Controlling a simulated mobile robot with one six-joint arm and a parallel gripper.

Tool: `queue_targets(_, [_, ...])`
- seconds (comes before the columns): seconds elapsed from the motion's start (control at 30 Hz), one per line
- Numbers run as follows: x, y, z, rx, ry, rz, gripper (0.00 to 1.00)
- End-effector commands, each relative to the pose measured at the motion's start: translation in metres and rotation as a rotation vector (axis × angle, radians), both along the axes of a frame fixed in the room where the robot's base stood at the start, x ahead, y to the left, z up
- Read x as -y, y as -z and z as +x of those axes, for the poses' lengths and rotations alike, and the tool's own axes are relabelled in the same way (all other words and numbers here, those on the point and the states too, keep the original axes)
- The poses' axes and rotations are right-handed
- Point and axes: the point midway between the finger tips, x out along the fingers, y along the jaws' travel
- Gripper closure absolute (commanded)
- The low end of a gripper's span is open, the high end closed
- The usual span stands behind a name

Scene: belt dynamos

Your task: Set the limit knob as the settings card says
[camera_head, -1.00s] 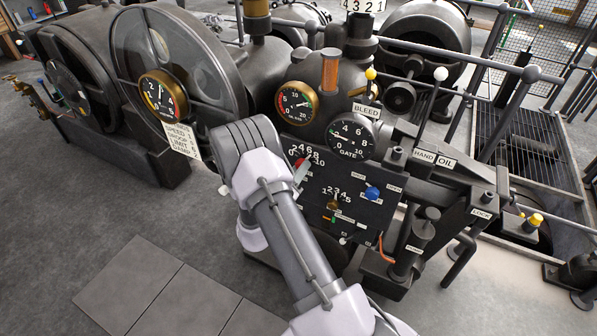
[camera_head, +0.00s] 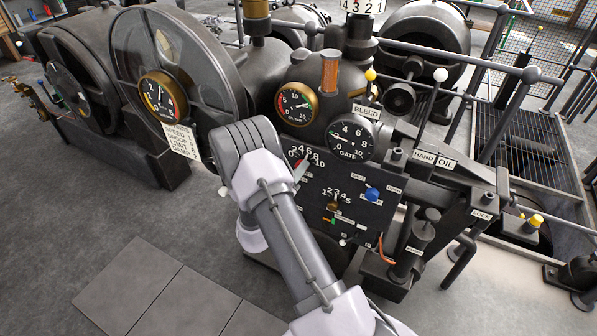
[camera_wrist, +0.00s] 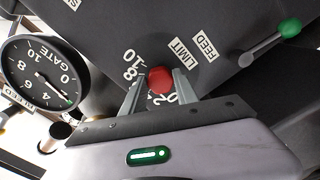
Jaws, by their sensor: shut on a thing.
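The limit knob (camera_wrist: 160,80) is red and sits on a dark panel beside a LIMIT label (camera_wrist: 183,52) in the wrist view. White numerals ring it; 8, 10, 2 and 0 show in part. My gripper (camera_wrist: 157,88) is shut on the knob, one grey finger on each side. The knob's pointer cannot be made out there. The settings card (camera_head: 182,140) is pale and hangs below the left gauge. It lists SPEED, DROOP, LIMIT and DAMP; its figures are too small to read surely.
The GATE gauge (camera_head: 350,138) is just right of the dial. A second dial with numerals (camera_head: 336,196) and a blue knob (camera_head: 372,194) are lower on the panel. In the wrist view a green-ended lever (camera_wrist: 289,28) stands near the FEED label (camera_wrist: 204,43).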

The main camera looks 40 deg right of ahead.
Motion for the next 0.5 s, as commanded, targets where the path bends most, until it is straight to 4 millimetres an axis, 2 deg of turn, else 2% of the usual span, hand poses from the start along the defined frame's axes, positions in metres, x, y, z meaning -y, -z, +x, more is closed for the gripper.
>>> queue_targets(0.03, [0.0, 0.001, -0.0008, -0.002, 0.002, 0.002, 1.0])
queue_targets(0.07, [0.0, 0.001, -0.0008, -0.002, 0.002, 0.002, 0.62])
queue_targets(0.17, [0.0001, 0.0008, -0.0007, -0.001, 0.001, 0.002, 0.43])
queue_targets(0.5, [-0.0025, 0.0, -0.0009, 0.0, 0.0, 0.001, 0.43])
